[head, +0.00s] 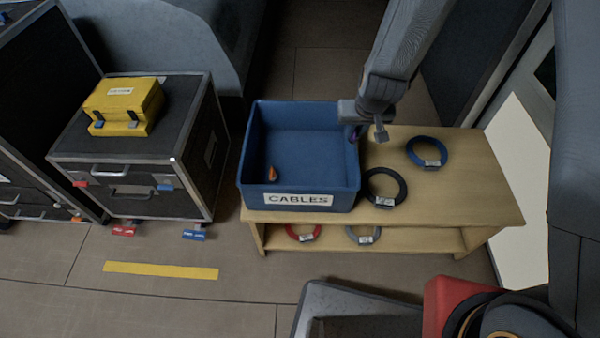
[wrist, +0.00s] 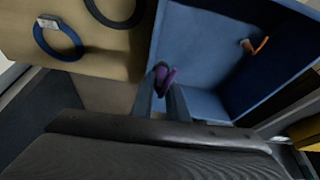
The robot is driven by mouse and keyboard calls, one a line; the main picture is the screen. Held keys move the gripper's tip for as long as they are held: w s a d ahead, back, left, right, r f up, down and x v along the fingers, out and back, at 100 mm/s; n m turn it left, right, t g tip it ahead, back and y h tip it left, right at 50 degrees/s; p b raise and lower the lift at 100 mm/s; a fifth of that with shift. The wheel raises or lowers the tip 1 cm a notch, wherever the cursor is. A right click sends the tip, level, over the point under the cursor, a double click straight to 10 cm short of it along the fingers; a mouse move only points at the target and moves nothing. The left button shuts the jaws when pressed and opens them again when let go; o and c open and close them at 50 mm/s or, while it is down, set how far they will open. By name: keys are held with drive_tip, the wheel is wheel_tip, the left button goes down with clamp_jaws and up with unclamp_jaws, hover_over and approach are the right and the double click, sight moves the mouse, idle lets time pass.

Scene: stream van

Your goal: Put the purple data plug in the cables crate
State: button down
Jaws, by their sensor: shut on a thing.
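The purple data plug (wrist: 166,75) is between my gripper's fingertips in the wrist view. In the head view it is mostly hidden behind my gripper (head: 367,128), with only a small purple spot showing. My gripper is shut on the plug, at the right wall of the blue cables crate (head: 300,197). In the wrist view, the fingers (wrist: 162,88) overlap the crate's near wall line; I cannot tell how high above the rim they are. The crate has a white CABLES label and stands on the left part of a wooden bench. An orange plug (head: 272,174) lies inside it.
A black cable coil (head: 372,187) and a blue coil (head: 412,151) lie on the bench (head: 465,185) right of the crate. Red and grey coils lie on the shelf below. A black case (head: 190,140) with a yellow box (head: 124,103) stands left. The crate's floor is mostly free.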

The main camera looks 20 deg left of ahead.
drive_tip(key=s+a+f+n+b, duration=0.25)
drive_tip(key=a+f+b, duration=0.25)
drive_tip(key=a+f, duration=0.5)
drive_tip(key=shift+m+g+y, duration=0.25)
drive_tip(key=shift+g+y, duration=0.05)
drive_tip(key=shift+s+a+f+b, duration=0.15)
drive_tip(key=shift+a+f+b, duration=0.2)
drive_tip(key=shift+f, duration=1.05)
drive_tip(key=shift+s+a+f+b, duration=0.25)
drive_tip(key=shift+f+b, duration=0.15)
drive_tip(key=shift+f, duration=0.95)
drive_tip(key=shift+s+a+f+b, duration=0.1)
drive_tip(key=shift+a+f+b, duration=0.25)
drive_tip(key=shift+f, duration=1.05)
drive_tip(key=shift+f, duration=0.15)
drive_tip(key=c, duration=1.7)
unclamp_jaws()
drive_tip(key=shift+c, duration=0.2)
drive_tip(key=p+v, duration=0.1)
drive_tip(key=v, duration=1.1)
drive_tip(key=shift+p, duration=0.35)
